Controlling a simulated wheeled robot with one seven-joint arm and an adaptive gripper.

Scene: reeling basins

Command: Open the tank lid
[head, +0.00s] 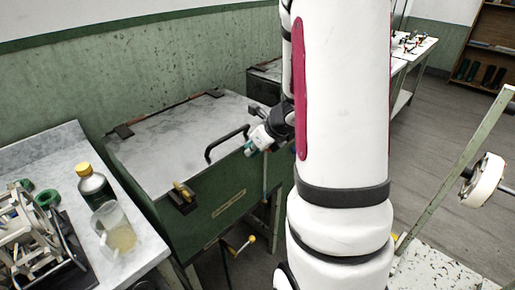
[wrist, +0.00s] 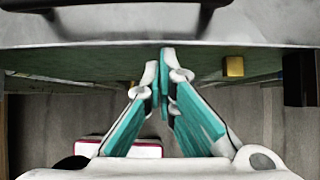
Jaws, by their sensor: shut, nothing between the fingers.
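The tank (head: 225,205) is a green box with a flat grey lid (head: 165,150), which lies down shut. A black bar handle (head: 226,142) stands along the lid's front edge; part of a dark bar, likely this handle, shows at the top of the wrist view (wrist: 120,6). My gripper (head: 250,149) is at the front edge, by the handle's right end. In the wrist view my gripper (wrist: 162,62) has its fingers together and empty, with the tips by the lid's front edge (wrist: 100,46). I cannot tell whether they touch it.
A brass-coloured latch (head: 183,190) on a dark block sits at the lid's front left corner. A side table (head: 145,240) at left holds a bottle (head: 93,185), a beaker (head: 114,228) and a reeling device (head: 35,235). My arm hides the area right of the tank.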

